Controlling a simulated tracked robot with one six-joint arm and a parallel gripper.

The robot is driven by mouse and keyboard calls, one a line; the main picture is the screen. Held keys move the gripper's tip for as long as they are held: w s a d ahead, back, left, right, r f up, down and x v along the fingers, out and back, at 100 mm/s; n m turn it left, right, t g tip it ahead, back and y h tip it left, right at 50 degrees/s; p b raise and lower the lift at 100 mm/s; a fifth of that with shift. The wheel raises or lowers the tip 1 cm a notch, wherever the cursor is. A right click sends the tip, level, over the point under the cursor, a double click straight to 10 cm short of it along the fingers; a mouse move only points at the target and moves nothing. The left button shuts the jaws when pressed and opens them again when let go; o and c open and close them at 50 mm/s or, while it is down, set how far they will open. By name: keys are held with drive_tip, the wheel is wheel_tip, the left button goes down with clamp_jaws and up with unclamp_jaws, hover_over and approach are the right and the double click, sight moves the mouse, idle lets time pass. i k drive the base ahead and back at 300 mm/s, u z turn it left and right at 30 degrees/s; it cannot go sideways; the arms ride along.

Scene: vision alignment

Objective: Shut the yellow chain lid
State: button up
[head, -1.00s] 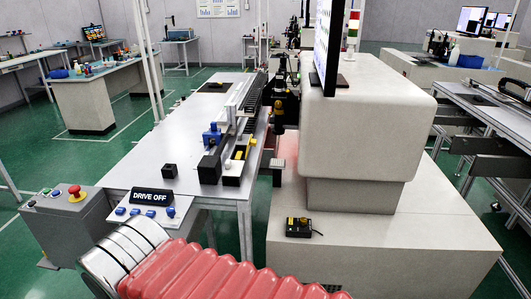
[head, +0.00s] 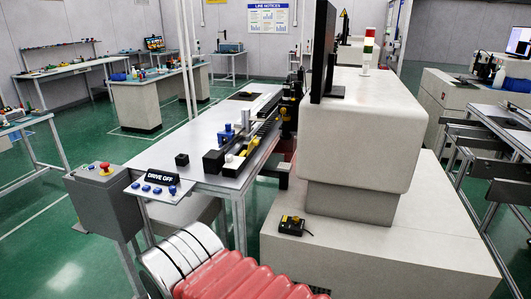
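A small yellow part (head: 253,144), which looks like the yellow chain lid, sits near the front end of the dark chain track (head: 266,130) on the light bench (head: 203,134). It is too small to tell how far it is open. A black block (head: 213,162) lies just in front of it on the left, and a blue fixture (head: 226,132) stands behind that block. My gripper is not in view. A red ribbed sleeve and silver rings, which look like part of my arm, show at the bottom, well short of the bench.
A grey box with a red button (head: 105,168) and a "DRIVE OFF" panel (head: 162,178) stand at the bench's front left. A large beige machine (head: 355,130) with a dark monitor (head: 324,50) borders the right. Green floor (head: 60,245) is open at left.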

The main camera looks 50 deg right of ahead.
sight(254, 142)
drive_tip(key=k, duration=0.6)
drive_tip(key=z, duration=1.25)
drive_tip(key=i, duration=1)
drive_tip(key=k, duration=0.65)
